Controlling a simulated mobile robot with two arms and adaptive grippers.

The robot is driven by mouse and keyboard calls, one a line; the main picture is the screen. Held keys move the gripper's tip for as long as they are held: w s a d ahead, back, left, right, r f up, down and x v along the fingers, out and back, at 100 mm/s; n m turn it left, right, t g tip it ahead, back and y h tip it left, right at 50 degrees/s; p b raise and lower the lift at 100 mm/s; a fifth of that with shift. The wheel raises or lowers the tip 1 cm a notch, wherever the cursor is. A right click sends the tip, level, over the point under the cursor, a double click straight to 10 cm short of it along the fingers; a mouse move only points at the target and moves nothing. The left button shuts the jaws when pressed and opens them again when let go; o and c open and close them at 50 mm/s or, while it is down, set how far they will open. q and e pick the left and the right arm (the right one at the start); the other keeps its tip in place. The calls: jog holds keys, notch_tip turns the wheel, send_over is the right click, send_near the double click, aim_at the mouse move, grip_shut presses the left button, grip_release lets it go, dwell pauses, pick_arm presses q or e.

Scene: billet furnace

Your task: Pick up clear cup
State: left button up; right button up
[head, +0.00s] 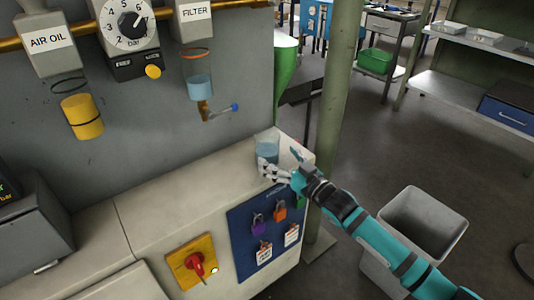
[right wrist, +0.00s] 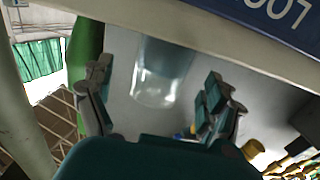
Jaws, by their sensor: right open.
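The clear cup (head: 267,146) stands upright at the right end of the light machine ledge, with bluish contents or tint in its lower part. In the right wrist view the cup (right wrist: 158,76) lies between the two spread fingers. My right gripper (head: 272,172) is open at the cup's near side, with its fingers partly covering the cup's lower part. It also shows in the right wrist view (right wrist: 160,108). I cannot tell whether a finger touches the cup. My left gripper is not in view.
The ledge (head: 165,205) is clear left of the cup. A blue lockout panel (head: 262,235) and a red switch (head: 197,264) are on the front face below. The filter unit (head: 198,85) hangs above. A green post (head: 338,100) and a grey bin (head: 425,225) stand right.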

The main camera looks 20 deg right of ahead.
aim_at(267, 151)
jog(key=shift+a+b+x, duration=0.2)
jog(key=shift+b+x, duration=0.15)
jog(key=shift+x, duration=2.4)
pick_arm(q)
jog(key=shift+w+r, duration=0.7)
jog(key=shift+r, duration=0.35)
pick_arm(e)
jog(key=shift+s+f, duration=0.15)
jog(key=c, duration=1.2)
